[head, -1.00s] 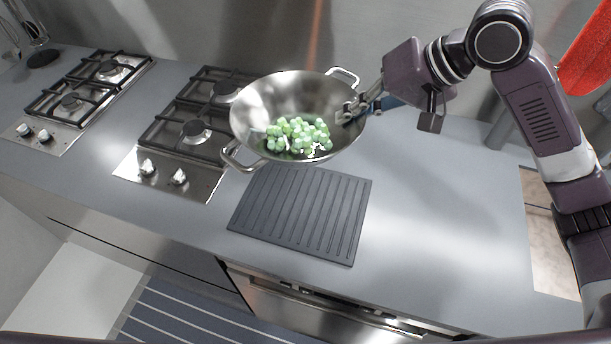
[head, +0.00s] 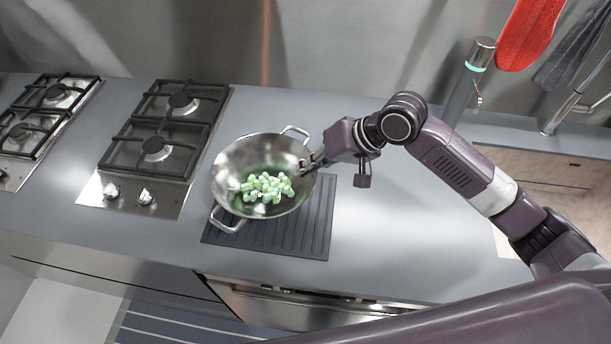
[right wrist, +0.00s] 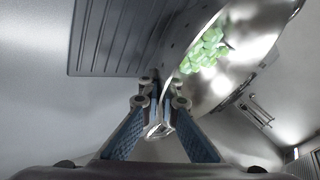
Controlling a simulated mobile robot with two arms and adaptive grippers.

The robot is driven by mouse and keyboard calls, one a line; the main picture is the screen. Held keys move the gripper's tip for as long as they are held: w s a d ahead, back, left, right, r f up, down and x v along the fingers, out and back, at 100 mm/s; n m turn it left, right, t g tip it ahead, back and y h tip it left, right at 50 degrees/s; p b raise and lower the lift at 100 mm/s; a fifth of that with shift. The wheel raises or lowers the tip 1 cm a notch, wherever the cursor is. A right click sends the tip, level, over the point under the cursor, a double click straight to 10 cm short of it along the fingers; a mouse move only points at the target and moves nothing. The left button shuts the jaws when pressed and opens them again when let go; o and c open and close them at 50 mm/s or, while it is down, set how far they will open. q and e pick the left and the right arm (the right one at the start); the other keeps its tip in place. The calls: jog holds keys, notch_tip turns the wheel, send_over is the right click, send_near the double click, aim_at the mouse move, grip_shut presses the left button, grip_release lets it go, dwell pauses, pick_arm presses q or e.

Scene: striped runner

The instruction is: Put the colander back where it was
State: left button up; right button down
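The colander (head: 232,163) is a shiny metal bowl with two loop handles, holding green grapes (head: 266,188). It also shows in the right wrist view (right wrist: 262,45), with the grapes inside. My right gripper (head: 314,163) is shut on the right side of its rim, and the fingers show close together at the rim in the right wrist view (right wrist: 160,100). The colander is over the dark ridged mat (head: 312,225) and covers much of it. Whether its base touches the mat is hidden. My left gripper is not in view.
A gas hob (head: 157,148) stands just left of the colander, with a second hob (head: 38,122) farther left. The grey counter (head: 400,230) is clear right of the mat.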

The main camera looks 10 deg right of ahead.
notch_tip(320, 180, down, 3)
jog(key=shift+f+p, duration=0.1)
jog(key=shift+p, duration=0.2)
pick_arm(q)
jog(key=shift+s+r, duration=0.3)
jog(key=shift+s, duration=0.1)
pick_arm(e)
jog(key=shift+f, duration=0.45)
jog(key=c, duration=2.6)
grip_release()
jog(key=shift+f, duration=0.2)
jog(key=o, duration=0.4)
jog(key=shift+o, duration=0.2)
jog(key=shift+r, duration=0.1)
